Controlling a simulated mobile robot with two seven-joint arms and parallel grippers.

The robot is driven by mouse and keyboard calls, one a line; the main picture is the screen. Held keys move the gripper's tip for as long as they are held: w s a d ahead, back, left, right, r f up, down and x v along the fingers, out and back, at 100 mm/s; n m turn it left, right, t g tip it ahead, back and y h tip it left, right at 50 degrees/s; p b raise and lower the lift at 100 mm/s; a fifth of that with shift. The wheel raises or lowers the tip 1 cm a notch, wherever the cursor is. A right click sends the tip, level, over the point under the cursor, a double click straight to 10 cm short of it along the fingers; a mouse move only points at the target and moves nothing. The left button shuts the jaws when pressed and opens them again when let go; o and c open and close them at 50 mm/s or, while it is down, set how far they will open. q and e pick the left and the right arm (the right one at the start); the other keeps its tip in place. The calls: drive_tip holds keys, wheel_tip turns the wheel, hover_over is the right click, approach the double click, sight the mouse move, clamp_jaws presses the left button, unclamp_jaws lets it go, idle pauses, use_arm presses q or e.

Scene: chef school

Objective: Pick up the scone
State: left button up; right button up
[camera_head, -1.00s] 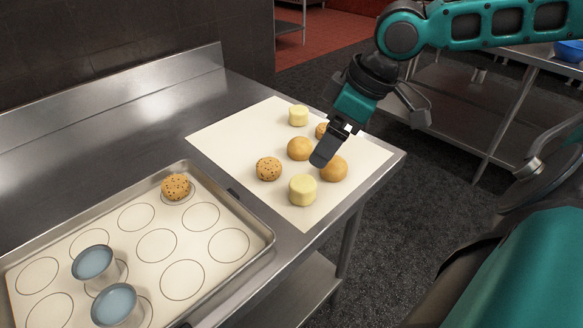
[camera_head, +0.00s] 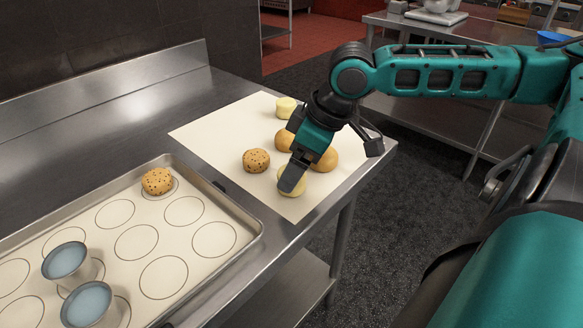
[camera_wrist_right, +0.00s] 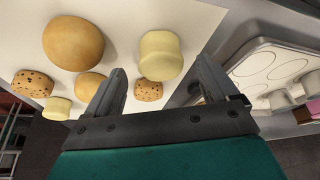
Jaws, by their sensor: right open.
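The near scone, a pale yellow, smooth, squat cylinder (camera_head: 299,185), stands on the white sheet (camera_head: 217,135) near its front corner. My right gripper (camera_head: 291,181) is over it, pointing down, and hides part of it. In the right wrist view the scone (camera_wrist_right: 160,50) shows upright between and beyond the open fingertips (camera_wrist_right: 162,70); I cannot tell whether they touch it. A second pale scone (camera_head: 285,106) stands at the far end of the sheet. My left gripper is not in view.
Brown round buns (camera_head: 325,159) and a speckled bun (camera_head: 256,160) stand close around the near scone. A metal tray (camera_head: 253,222) with printed circles lies at left, holding a speckled bun (camera_head: 158,180) and two blue-topped cups (camera_head: 65,260). The table's edge is close by.

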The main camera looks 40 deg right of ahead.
drive_tip(key=shift+b+x, duration=0.35)
drive_tip(key=shift+x, duration=1.15)
drive_tip(key=shift+a, duration=0.1)
drive_tip(key=shift+c, duration=0.5)
drive_tip(key=c, duration=1)
